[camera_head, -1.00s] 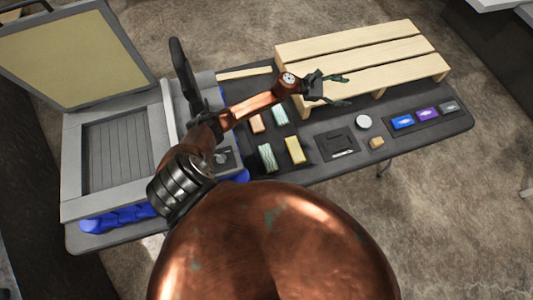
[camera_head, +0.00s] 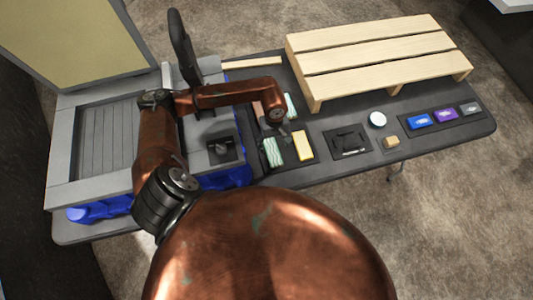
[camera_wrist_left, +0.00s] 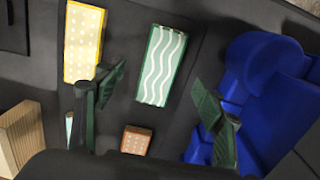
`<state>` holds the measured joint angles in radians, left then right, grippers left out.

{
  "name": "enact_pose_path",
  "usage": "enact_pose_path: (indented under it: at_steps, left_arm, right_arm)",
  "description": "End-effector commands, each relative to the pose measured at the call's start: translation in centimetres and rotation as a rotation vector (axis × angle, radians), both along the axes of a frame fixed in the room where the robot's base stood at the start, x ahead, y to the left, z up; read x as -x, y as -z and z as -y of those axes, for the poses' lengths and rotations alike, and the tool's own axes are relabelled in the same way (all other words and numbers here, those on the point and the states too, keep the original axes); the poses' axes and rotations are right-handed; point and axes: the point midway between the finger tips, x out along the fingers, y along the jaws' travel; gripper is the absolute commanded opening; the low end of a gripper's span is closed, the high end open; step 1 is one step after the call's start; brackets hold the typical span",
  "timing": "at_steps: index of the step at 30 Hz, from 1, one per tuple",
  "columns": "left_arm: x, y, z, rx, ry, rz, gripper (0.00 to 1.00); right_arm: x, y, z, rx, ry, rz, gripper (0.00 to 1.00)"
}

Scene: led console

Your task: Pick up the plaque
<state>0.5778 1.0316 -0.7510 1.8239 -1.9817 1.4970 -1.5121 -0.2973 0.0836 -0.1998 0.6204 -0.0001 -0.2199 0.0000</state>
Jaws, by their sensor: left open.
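Several patterned plaques lie on the dark table, and I cannot tell which one the task means. The green plaque with white wavy lines (camera_head: 272,152) lies nearest below my left gripper (camera_head: 281,133). In the left wrist view this green plaque (camera_wrist_left: 161,65) shows ahead, between the spread fingers of my open, empty left gripper (camera_wrist_left: 160,95). A yellow dotted plaque (camera_head: 303,145) lies to its right and also shows in the wrist view (camera_wrist_left: 83,40). An orange-brown dotted one (camera_wrist_left: 136,140) and a teal one (camera_head: 291,105) are partly hidden. My right gripper is out of view.
A wooden pallet (camera_head: 370,55) stands behind. A grey console with a raised lid (camera_head: 70,35) and blue supports (camera_head: 98,213) is at left. A black square part (camera_head: 348,142), white disc (camera_head: 377,119), small wooden block (camera_head: 391,141) and blue card (camera_head: 419,121) lie right.

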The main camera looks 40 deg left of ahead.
Motion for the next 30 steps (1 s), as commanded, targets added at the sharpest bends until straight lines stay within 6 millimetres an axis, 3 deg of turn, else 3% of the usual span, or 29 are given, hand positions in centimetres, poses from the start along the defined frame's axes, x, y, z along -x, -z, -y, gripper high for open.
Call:
enact_pose_path:
  at_steps: [4, 21, 30]
  left_arm:
    - [0.2, 0.8, -1.0, -0.049, 0.010, 0.008, 0.64]
    - [-0.6, 7.5, -0.7, -0.045, 0.007, 0.008, 0.64]
    - [-0.7, 7.9, -0.7, -0.046, 0.009, 0.010, 0.63]
  right_arm:
    - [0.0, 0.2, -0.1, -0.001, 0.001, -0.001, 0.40]
    - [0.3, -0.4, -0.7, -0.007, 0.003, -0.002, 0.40]
    - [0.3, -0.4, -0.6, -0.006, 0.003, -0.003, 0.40]
